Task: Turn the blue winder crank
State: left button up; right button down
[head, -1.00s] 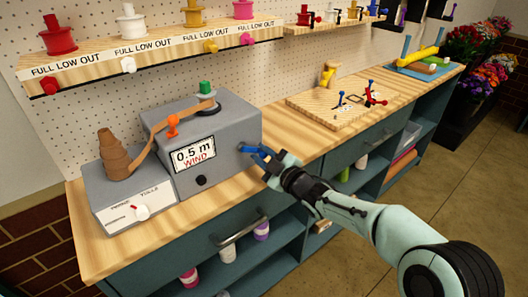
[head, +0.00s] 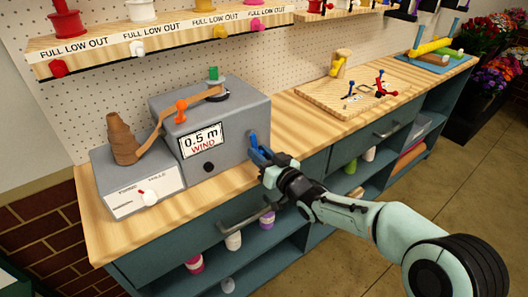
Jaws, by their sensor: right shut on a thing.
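The grey winder box (head: 240,115) stands on the wooden bench, its display (head: 202,140) reading "0.5 m WIND". The blue winder crank (head: 253,140) is on the box's right side, with its upper part upright against that face. My right gripper (head: 262,156) is at the crank, shut on it, and comes in from the lower right. The gripper hides part of the crank and its handle. A brown ribbon runs from a cone (head: 123,140) past an orange peg (head: 181,111) to the top of the box, near a green knob (head: 213,73). My left gripper is not in view.
A shelf (head: 160,43) labelled "FULL LOW OUT" with spools hangs above. A wooden board (head: 350,95) with small parts lies to the right. Bare bench separates it from the winder.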

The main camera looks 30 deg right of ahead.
jog(key=m, duration=0.1)
jog(key=a+m, duration=0.1)
jog(key=m, duration=0.1)
jog(key=shift+r+m, duration=0.3)
jog(key=shift+r, duration=0.05)
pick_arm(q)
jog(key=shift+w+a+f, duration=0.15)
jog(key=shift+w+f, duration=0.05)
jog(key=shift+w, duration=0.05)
pick_arm(e)
jog(key=shift+s+a+r+m, duration=0.1)
jog(key=shift+a+m, duration=0.15)
jog(key=shift+m, duration=0.45)
jog(key=shift+a+r+m, duration=0.1)
jog(key=shift+a+m, duration=0.1)
jog(key=shift+m, duration=0.5)
jog(key=shift+f, duration=0.1)
jog(key=c, duration=1.1)
grip_release()
jog(key=shift+o, duration=0.8)
jog(key=shift+f, duration=0.15)
jog(key=shift+a, duration=0.1)
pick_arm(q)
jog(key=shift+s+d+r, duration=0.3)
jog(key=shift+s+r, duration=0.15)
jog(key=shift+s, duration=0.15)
pick_arm(e)
jog(key=s+d, duration=0.1)
jog(key=s, duration=1.2)
jog(key=shift+s, duration=0.2)
